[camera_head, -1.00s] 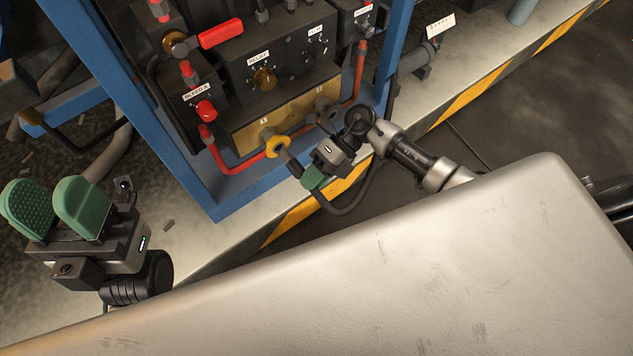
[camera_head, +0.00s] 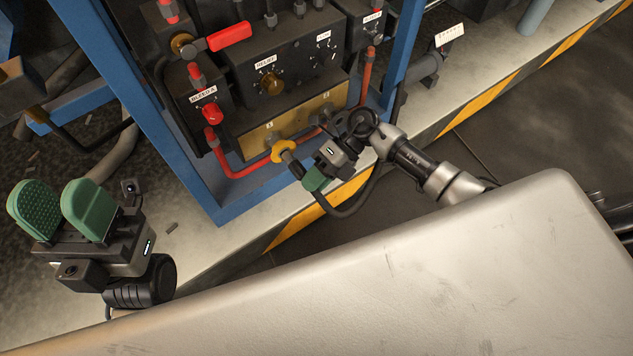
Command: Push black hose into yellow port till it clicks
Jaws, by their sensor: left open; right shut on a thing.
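The yellow port (camera_head: 284,151) is a yellow ring at the end of a fitting on the brass block of the blue-framed panel. The black hose (camera_head: 296,168) has its end at the yellow ring, in line with it. I cannot tell how deep the end sits. The rest of the hose loops down below my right gripper and back up to the right. My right gripper (camera_head: 315,180), with green pads, is shut on the hose close behind the port. My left gripper (camera_head: 61,205) is open and empty at the far left, its two green pads apart, away from the panel.
A red pipe (camera_head: 245,172) runs beneath the brass block (camera_head: 252,140). A red-handled lever (camera_head: 229,37) and labelled valves are above. The blue frame post (camera_head: 172,145) stands between my grippers. A striped kerb (camera_head: 313,215) runs below the panel.

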